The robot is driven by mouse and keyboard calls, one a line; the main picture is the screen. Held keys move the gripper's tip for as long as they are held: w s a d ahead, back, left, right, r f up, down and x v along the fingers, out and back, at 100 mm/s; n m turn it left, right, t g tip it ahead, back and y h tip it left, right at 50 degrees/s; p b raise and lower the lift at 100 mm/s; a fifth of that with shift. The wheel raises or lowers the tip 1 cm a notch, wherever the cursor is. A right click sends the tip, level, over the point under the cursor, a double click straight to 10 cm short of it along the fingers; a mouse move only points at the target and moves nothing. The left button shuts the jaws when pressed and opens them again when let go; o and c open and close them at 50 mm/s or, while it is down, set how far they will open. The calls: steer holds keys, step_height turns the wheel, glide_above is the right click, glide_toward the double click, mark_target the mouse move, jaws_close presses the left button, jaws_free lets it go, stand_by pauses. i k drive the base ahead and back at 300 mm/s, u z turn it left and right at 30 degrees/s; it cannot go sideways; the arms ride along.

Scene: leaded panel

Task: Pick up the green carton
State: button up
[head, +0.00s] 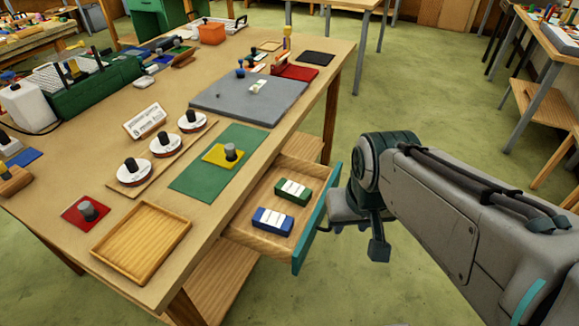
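The green carton (292,191) lies in the pulled-out wooden drawer (249,235) at the table's right side. It has a white label on top.
The wooden table (225,205) carries an empty wooden tray (142,241), a green mat (195,187) with a yellow knobbed block (223,157), a grey mat (235,107) and round white knobbed pieces (166,145). A shelf (215,280) is below. The floor to the right is mostly clear.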

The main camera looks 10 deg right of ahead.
mark_target(295, 193)
steer(key=z, duration=0.5)
steer(key=k, duration=0.65)
steer(key=z, duration=0.75)
steer(key=i, duration=1.5)
steer(key=u, duration=1.3)
steer(key=i, duration=0.35)
steer(key=u, duration=0.3)
